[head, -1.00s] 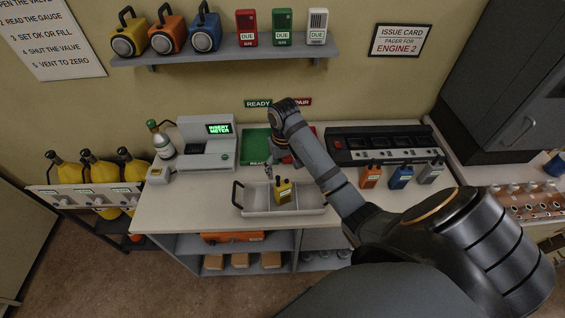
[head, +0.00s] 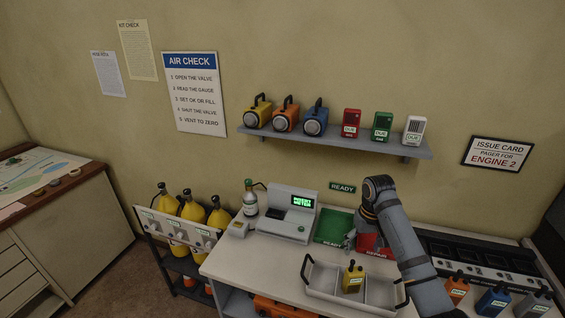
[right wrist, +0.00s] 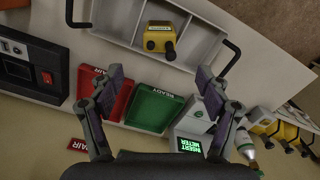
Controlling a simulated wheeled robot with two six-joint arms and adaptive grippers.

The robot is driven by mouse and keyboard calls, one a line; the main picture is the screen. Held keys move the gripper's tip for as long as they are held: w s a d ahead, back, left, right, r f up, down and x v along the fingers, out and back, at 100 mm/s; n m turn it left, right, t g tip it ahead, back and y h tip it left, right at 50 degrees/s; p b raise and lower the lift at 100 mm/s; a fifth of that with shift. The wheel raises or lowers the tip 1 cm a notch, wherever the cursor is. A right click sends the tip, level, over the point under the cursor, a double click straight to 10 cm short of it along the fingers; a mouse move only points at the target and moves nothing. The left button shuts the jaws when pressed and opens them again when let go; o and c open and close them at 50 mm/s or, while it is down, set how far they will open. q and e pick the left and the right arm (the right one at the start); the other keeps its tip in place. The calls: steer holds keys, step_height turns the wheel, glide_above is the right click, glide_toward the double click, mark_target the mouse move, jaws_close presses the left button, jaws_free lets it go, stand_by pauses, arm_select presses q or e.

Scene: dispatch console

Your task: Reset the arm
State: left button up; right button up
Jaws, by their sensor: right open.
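My right arm reaches in from the lower right in the head view. My right gripper (head: 350,240) is above the bench between the green READY tray (head: 331,229) and the red REPAIR tray (head: 371,243). In the right wrist view the right gripper (right wrist: 156,90) has its fingers wide apart with nothing between them. Both trays look empty in that view, the red tray (right wrist: 113,93) beside the green tray (right wrist: 155,108). A yellow radio (head: 353,278) stands in the grey carrier (head: 320,289), clear of the gripper. My left gripper is not in view.
A meter station reading INSERT METER (head: 290,212) stands left of the trays. A black charger bank (head: 480,256) and several radios are at right. Yellow cylinders (head: 190,209) stand in a rack at left. A wall shelf (head: 335,140) holds lamps and pagers.

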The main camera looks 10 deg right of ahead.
steer(key=s+a+f+n+t, duration=0.1)
steer(key=s+a+f+n, duration=0.1)
steer(key=s+a+f, duration=0.6)
steer(key=s+a+r+n+t, duration=0.1)
steer(key=s+a+t, duration=0.3)
steer(key=s, duration=0.9)
step_height(320, 180, down, 36)
steer(key=s+d+r+g+b, duration=0.1)
steer(key=s+d+g+b, duration=0.15)
steer(key=b, duration=0.55)
arm_select(q)
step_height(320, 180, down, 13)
steer(key=b, duration=0.5)
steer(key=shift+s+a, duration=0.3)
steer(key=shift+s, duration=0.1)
arm_select(e)
steer(key=s+f+g, duration=0.1)
steer(key=s+f, duration=1.7)
steer(key=f, duration=0.2)
steer(key=shift+d+f+m+h, duration=0.3)
steer(key=shift+h, duration=0.1)
